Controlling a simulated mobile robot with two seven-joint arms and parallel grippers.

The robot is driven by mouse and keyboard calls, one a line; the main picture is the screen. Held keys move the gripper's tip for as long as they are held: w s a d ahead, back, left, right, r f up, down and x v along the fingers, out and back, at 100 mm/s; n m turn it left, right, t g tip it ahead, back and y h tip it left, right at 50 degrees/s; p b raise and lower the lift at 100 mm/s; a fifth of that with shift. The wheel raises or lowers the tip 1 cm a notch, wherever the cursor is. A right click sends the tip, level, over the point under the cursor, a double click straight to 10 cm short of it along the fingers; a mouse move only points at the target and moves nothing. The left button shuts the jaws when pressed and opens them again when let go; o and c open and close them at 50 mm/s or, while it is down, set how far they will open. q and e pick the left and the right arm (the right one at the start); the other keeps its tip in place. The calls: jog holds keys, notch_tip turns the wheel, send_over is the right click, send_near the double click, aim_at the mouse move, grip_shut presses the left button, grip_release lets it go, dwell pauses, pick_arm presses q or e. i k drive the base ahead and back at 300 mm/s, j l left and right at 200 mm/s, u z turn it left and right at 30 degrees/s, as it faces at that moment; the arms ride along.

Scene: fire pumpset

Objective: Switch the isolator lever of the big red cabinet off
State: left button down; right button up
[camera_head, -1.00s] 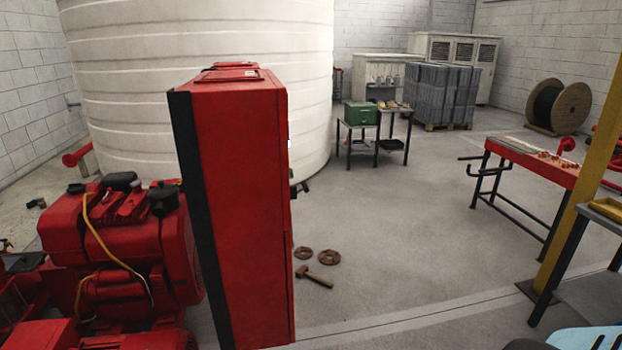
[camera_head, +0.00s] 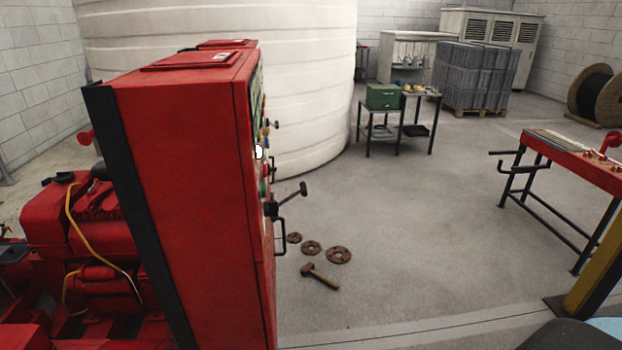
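The big red cabinet (camera_head: 190,160) stands tall at the left centre, with its side towards me. Its front faces right and shows only at a steep slant, with several knobs and lamps along it. A dark lever with a round-ended handle (camera_head: 291,195) sticks out from the front at mid height; I take it to be the isolator lever. A dark bar handle (camera_head: 281,235) sits just below it. The lever's exact position marking cannot be read. Neither of my grippers is in view.
A red engine (camera_head: 90,250) stands left of the cabinet. A hammer (camera_head: 320,276) and several rusty flanges (camera_head: 339,255) lie on the floor to the right of the cabinet. A red-topped workbench (camera_head: 580,160) and a yellow post (camera_head: 598,270) stand at the right. Open floor lies between.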

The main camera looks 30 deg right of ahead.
aim_at(302, 189)
jog(key=i+l, duration=0.2)
jog(key=l, duration=0.2)
jog(key=i+l, duration=0.15)
jog(key=l, duration=0.25)
jog(key=i+l, duration=0.2)
jog(key=l, duration=0.2)
jog(key=i+l, duration=0.2)
jog(key=l, duration=0.2)
jog(key=i+l, duration=0.15)
jog(key=l, duration=0.25)
jog(key=i+l, duration=0.2)
jog(key=l, duration=0.2)
jog(key=i+l, duration=0.2)
jog(key=l, duration=0.2)
